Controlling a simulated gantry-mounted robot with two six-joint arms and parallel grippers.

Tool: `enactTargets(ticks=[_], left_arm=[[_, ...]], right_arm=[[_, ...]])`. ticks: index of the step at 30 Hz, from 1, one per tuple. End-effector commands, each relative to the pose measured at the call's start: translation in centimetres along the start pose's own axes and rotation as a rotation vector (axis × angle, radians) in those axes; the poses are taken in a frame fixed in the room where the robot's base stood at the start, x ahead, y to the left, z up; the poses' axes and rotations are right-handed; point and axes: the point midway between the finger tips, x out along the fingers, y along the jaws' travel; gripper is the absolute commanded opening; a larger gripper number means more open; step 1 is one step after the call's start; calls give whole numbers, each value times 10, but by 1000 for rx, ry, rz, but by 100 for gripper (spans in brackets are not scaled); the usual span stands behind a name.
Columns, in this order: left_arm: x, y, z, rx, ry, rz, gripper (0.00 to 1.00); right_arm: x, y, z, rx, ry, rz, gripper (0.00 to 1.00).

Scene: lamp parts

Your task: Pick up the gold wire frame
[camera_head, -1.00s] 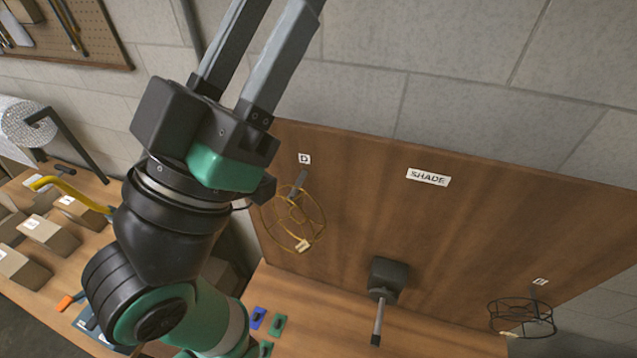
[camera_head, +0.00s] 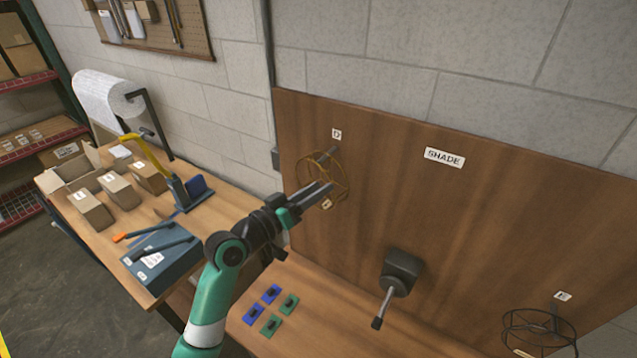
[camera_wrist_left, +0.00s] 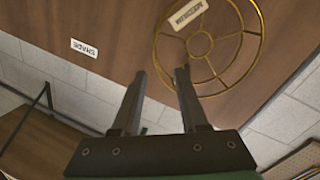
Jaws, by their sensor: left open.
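The gold wire frame (camera_head: 341,172) is a round, spoked ring hanging on the upright wooden board under the D label. A small white tag sits on its rim. In the left wrist view the gold wire frame (camera_wrist_left: 240,38) shows at the upper right, with a tag whose print appears upside down. My left gripper (camera_head: 326,190) points at the lower part of the frame in the head view. In the wrist view its two fingers (camera_wrist_left: 160,72) are apart with nothing between them, and the frame's ring lies beyond and right of the fingertips. My right gripper is out of view.
A dark wire frame (camera_head: 540,332) hangs at the board's lower right. A dark holder with a rod (camera_head: 402,270) juts from the board's lower middle. Blue and green pads (camera_head: 270,293) lie on the bench. A side table (camera_head: 215,205) holds boxes and tools.

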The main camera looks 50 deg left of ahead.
Motion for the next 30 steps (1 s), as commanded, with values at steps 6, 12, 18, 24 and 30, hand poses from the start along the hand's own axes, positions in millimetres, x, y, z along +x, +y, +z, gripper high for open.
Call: enactTargets(ticks=[6, 12, 18, 24, 30], left_arm=[[13, 0, 0, 1, 0, 0, 43], [34, 4, -1, 1, -2, 2, 43], [61, 4, 1, 1, 0, 1, 43], [64, 3, 2, 1, 1, 0, 43], [64, 3, 2, 1, 1, 0, 20]], right_arm=[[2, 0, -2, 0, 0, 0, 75], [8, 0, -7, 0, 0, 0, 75], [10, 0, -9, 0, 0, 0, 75], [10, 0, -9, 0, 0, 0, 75], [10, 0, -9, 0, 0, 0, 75]])
